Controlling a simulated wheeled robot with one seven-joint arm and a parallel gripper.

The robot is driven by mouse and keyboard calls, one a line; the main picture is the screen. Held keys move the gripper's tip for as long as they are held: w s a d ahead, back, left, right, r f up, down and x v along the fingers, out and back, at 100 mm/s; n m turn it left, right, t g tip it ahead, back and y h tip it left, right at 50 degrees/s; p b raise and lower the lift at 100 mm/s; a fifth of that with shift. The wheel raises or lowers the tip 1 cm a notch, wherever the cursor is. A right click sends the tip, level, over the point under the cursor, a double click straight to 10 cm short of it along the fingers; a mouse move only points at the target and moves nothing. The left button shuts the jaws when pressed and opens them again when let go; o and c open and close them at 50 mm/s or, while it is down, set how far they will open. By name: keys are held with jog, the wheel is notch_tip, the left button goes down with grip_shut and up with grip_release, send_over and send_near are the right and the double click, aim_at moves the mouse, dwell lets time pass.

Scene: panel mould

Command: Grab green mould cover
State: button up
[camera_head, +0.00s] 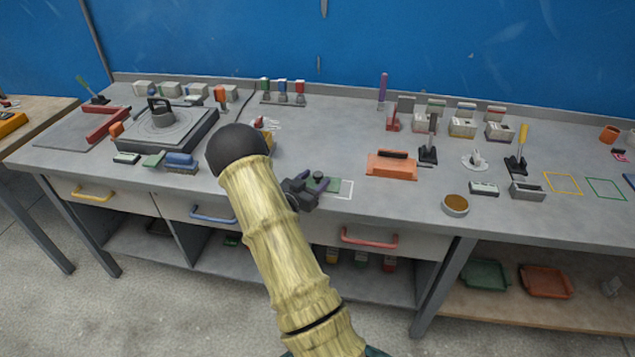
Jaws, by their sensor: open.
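The gripper hides the piece's left part. I cannot tell whether the fingers touch the knob or are around it. My pale arm covers the bench left of the gripper.
An orange block with a dark handle (392,164) stands to the right. A round brown-filled bowl (455,204) sits near the front edge. A dark square machine (165,132) stands at the left. Bench surface (335,130) behind the green piece is mostly clear.

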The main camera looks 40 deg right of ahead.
aim_at(313, 187)
jog(key=shift+c, duration=0.2)
jog(key=c, duration=1)
notch_tip(313, 187, up, 10)
dwell(0.4)
